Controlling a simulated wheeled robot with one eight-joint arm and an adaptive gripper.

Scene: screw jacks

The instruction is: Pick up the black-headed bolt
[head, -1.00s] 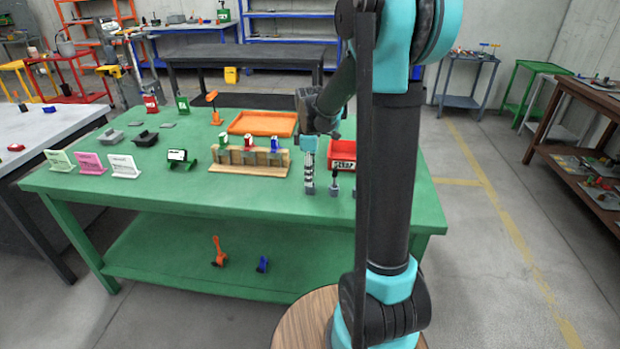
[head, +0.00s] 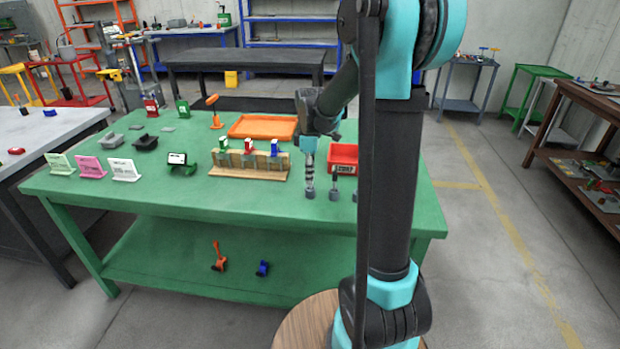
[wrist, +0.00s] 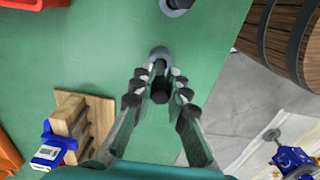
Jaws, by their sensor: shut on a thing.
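The black-headed bolt (wrist: 161,92) is between my fingertips in the wrist view, its dark head toward the camera. A grey round holder (wrist: 160,55) shows just beyond it on the green table. My gripper (wrist: 161,97) is shut on the bolt. In the head view my gripper (head: 309,172) points down at the table's front right, just above a grey holder (head: 309,193). The bolt is largely hidden there by the fingers. I cannot tell whether its lower end is still inside the holder.
A similar dark-topped piece in a grey holder (head: 335,188) stands close on the right. A red bin (head: 343,152) is behind it. A wooden rack (head: 250,170) with coloured jacks and an orange tray (head: 262,126) are to the left. The table front between rack and edge is clear.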

